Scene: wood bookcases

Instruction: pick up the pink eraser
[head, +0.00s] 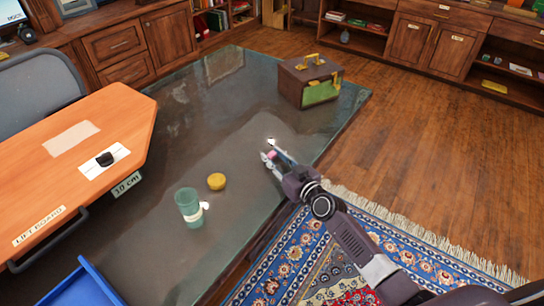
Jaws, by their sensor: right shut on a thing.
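The pink eraser (272,155) shows as a small pink patch between the fingers of my right gripper (268,149). The gripper is shut on it, over the right part of the dark glossy table (235,130). The fingers hide much of the eraser, and I cannot tell whether it touches the table top. My left gripper is not in view.
A brown case (295,82) with a green front and gold handle stands beyond the gripper. A green cup (189,208) and a yellow round thing (216,181) stand to the left. An orange lift board (75,165) covers the left side. The table's middle is clear.

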